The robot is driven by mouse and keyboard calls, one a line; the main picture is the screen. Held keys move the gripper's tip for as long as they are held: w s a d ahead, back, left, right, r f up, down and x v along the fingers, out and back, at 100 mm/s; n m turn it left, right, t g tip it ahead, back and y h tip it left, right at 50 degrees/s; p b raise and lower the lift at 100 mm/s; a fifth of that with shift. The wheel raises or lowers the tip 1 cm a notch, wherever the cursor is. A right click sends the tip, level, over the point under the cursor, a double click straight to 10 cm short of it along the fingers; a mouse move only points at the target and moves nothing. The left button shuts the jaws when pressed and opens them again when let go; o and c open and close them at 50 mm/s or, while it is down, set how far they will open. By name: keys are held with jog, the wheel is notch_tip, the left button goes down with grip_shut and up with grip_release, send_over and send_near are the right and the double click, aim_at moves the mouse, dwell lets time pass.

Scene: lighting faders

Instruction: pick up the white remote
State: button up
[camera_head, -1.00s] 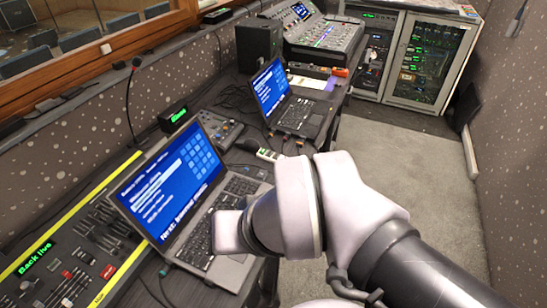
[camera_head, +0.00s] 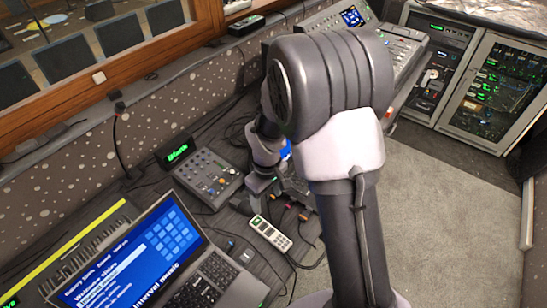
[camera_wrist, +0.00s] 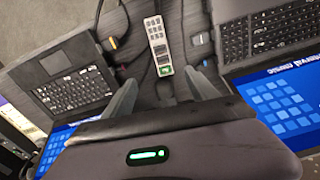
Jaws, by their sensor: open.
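The white remote (camera_head: 271,233) lies on the dark desk between the two laptops, its buttons facing up. It also shows in the wrist view (camera_wrist: 156,36), at the top centre, beyond my fingertips. My gripper (camera_head: 257,197) is above the desk just behind the remote in the head view. In the wrist view my gripper (camera_wrist: 161,77) is open, its two grey fingers spread apart with nothing held. The remote lies roughly in line with the gap between them.
The near laptop (camera_head: 138,262) and the far laptop (camera_wrist: 73,90) flank the remote. A small mixer (camera_head: 207,178) stands behind it. Cables (camera_head: 303,258) run over the desk around it. The carpeted floor (camera_head: 440,215) at right is clear.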

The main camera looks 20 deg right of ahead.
jog(key=b, duration=0.4)
send_over(270, 231)
jog(key=f, duration=1.3)
jog(key=shift+w+a, duration=0.25)
jog(key=shift+a, duration=0.1)
jog(key=f, duration=0.1)
jog(key=f+b, duration=0.1)
jog(key=f, duration=0.1)
jog(key=d+f+b, duration=0.1)
jog(key=f, duration=0.1)
jog(key=shift+s+f, duration=0.1)
jog(key=shift+s, duration=0.3)
jog(key=shift+w+a+f, duration=0.1)
jog(key=shift+c, duration=0.9)
grip_shut()
jog(key=shift+r, duration=0.2)
